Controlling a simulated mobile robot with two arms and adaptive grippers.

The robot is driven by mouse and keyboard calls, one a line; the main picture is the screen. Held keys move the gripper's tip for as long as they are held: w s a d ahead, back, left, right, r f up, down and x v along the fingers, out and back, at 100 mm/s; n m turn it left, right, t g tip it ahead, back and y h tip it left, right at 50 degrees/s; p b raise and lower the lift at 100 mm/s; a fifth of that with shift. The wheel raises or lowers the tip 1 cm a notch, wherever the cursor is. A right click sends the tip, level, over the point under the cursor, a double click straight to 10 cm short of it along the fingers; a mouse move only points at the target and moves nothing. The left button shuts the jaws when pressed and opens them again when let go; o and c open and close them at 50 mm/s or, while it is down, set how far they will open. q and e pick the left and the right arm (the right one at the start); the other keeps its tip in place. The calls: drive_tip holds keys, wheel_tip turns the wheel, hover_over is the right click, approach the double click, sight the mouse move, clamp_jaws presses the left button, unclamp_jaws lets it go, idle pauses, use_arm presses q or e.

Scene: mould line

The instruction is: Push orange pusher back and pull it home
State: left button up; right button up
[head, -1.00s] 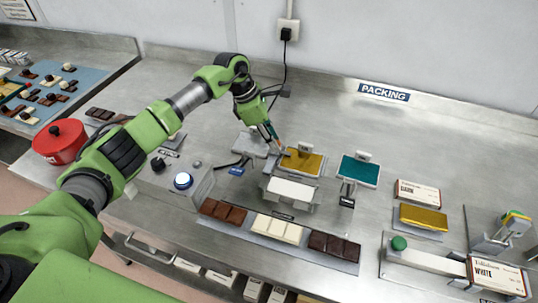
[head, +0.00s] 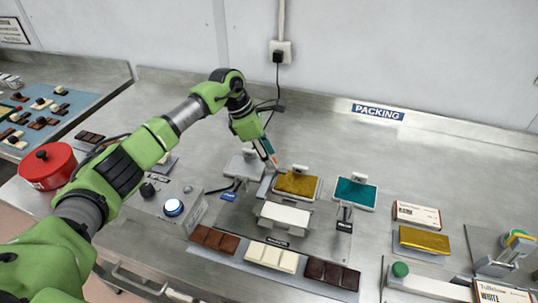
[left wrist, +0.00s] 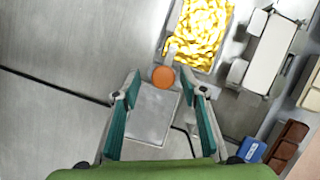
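The orange pusher's round knob (left wrist: 163,76) shows in the left wrist view, right between my left gripper's fingertips, beside the gold-filled mould. My left gripper (left wrist: 161,72) is open there, with its teal-lined fingers wide apart on both sides of the knob; I see no clear contact. In the head view, my left gripper (head: 270,157) points down just left of the gold mould (head: 297,184); the knob is hard to tell apart from the fingers there. A bare grey plate (left wrist: 150,115) lies below the fingers. My right gripper is not in view.
A white plate (head: 285,216) stands in front of the gold mould, a teal mould (head: 355,193) to its right. Chocolate bars (head: 272,257) lie in front. A control box (head: 160,204) with a blue button and a red pot (head: 47,167) are left.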

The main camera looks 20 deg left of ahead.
use_arm(q)
drive_tip(key=v, duration=1.1)
drive_tip(key=shift+a+r, duration=0.2)
drive_tip(key=shift+r, duration=0.15)
